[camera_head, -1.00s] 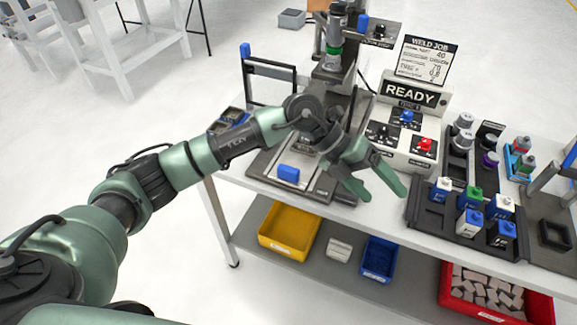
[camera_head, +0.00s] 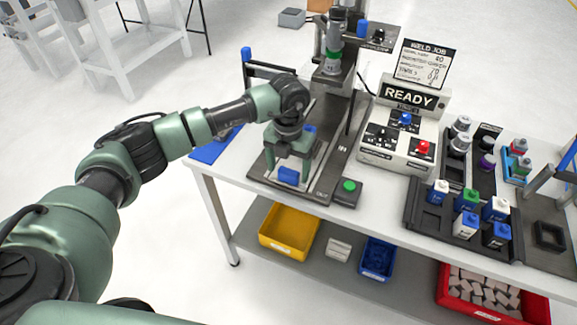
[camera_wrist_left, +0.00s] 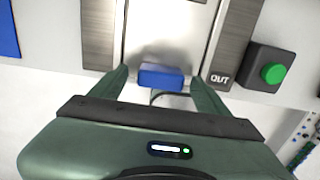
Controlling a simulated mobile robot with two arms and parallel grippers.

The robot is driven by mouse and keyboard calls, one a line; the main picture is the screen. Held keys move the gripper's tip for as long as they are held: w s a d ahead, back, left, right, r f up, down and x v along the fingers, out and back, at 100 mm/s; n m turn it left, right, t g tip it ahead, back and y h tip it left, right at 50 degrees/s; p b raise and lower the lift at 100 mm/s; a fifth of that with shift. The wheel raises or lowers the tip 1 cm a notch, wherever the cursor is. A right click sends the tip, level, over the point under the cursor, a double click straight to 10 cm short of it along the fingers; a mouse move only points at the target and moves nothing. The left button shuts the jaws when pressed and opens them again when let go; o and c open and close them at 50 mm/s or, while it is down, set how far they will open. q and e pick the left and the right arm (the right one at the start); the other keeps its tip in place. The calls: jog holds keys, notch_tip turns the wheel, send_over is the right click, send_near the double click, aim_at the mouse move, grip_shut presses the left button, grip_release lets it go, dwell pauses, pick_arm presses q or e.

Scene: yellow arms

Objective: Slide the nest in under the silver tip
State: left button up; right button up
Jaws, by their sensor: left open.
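The nest (camera_wrist_left: 165,38) is a bright metal slide between two dark rails, with a blue handle (camera_head: 289,175) at its front end. In the left wrist view the handle (camera_wrist_left: 161,77) lies between the fingers, near the "OUT" mark. My left gripper (camera_head: 288,170) points down over the front of the slide, open, one finger each side of the handle. I cannot tell whether the fingers touch it. The silver tip (camera_head: 331,66) hangs below the green-ringed press head at the back. My arm hides part of the nest. My right gripper is not in view.
A green button box (camera_head: 348,190) stands right of the rails. A control box with a "READY" display (camera_head: 409,95) is behind it. A rack of small bottles (camera_head: 466,222) is at the right. A black frame post stands beside the press. Bins sit on the shelf below.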

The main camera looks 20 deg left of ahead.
pick_arm(q)
jog(key=shift+f, duration=0.3)
jog(key=shift+c, duration=0.3)
grip_shut()
jog(key=shift+r, duration=0.1)
